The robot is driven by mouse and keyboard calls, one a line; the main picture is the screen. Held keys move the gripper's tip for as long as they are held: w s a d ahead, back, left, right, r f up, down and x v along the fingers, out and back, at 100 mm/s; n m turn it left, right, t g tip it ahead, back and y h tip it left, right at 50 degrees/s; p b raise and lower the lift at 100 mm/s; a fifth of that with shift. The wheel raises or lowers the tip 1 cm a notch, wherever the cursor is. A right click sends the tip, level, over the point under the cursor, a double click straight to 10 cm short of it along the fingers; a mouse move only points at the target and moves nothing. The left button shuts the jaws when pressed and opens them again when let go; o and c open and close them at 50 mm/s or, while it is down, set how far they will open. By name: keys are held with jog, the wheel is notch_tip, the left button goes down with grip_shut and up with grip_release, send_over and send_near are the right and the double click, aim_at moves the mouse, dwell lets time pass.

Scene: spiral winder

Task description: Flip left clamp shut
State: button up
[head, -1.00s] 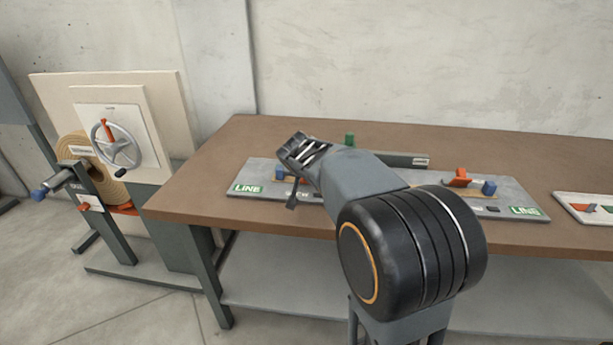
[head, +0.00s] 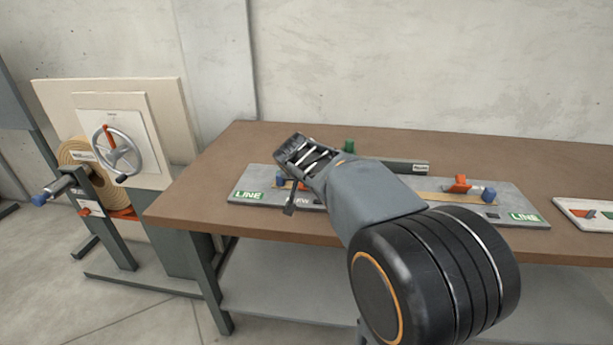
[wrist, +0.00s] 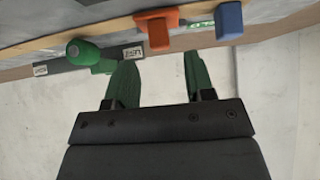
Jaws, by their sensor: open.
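The left clamp has an orange lever (wrist: 157,30) and a blue block (wrist: 229,20), both at the top of the wrist view. In the head view my gripper (head: 305,157) is over the left part of the grey LINE plate (head: 247,186) and partly hides the left clamp. In the wrist view my gripper (wrist: 159,65) has its green fingers apart with nothing between them. The orange lever is just beyond the fingertips, roughly in line with the gap. I cannot tell whether they touch.
A green knob (wrist: 80,50) on a grey bar (head: 400,166) is close to the left finger in the wrist view. The right clamp (head: 460,184) is at the plate's other end. A handwheel (head: 117,152) stands left of the brown bench (head: 195,190).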

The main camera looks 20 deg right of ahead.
jog(key=p+v, duration=0.1)
jog(key=v, duration=0.9)
jog(key=shift+r, duration=0.2)
jog(key=s+a+r+n+g+y+p, duration=0.2)
jog(key=s+a+r+n+p, duration=0.1)
jog(key=s+p, duration=0.5)
jog(key=s+a+r+n+g+y+p, duration=0.2)
jog(key=s+p, duration=0.6)
jog(key=p, duration=0.5)
jog(key=shift+a+r+n+y, duration=0.55)
jog(key=shift+a+n+y, duration=0.05)
jog(key=shift+a+n, duration=0.3)
jog(key=shift+c, duration=0.6)
jog(key=shift+d, duration=0.15)
